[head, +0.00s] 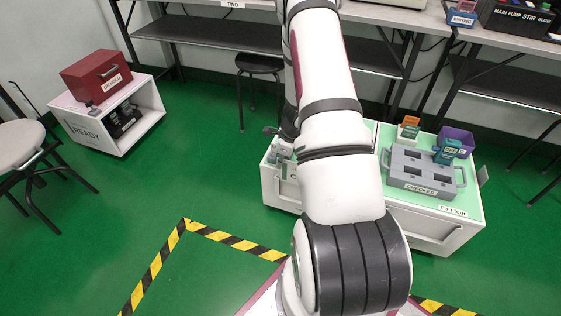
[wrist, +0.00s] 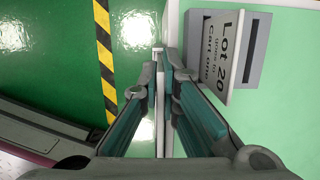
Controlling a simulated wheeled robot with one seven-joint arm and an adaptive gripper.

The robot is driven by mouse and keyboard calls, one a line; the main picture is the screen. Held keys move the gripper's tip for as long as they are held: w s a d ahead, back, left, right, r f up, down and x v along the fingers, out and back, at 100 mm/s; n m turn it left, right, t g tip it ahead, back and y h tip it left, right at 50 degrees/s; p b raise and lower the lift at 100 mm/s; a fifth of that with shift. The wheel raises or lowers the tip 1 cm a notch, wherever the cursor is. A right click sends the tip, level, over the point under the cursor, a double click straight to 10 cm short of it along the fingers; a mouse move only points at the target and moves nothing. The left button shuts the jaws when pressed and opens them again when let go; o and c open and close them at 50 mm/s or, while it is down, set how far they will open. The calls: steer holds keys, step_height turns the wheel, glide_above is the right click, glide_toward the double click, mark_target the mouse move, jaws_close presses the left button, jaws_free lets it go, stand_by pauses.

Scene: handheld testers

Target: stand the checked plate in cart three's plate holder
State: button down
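In the head view my gripper (head: 284,160) is partly behind my arm, at the left end of a cart. The cart (head: 440,238) has a green top and a label that seems to read "Cart four". No empty plate holder is clearly visible.
On the cart stand a grey slotted tray (head: 397,183) marked CHECKED, a purple bin (head: 457,137) and several testers. The wrist view shows a grey holder (wrist: 195,55) with a "Lot 20, Cart one" card. A second cart (head: 140,128) bears READY. Green floor lies open between.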

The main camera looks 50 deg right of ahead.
mark_target(277, 175)
steer(key=shift+s+b+x, duration=0.15)
steer(key=shift+b+x, duration=0.55)
steer(key=shift+x, duration=0.1)
steer(key=shift+s+b+x, duration=0.2)
steer(key=shift+b+x, duration=0.5)
steer(key=shift+x, duration=0.1)
steer(key=c, duration=1.7)
jaws_free()
steer(key=shift+d, duration=0.15)
steer(key=v, duration=1.2)
steer(key=shift+s, duration=0.1)
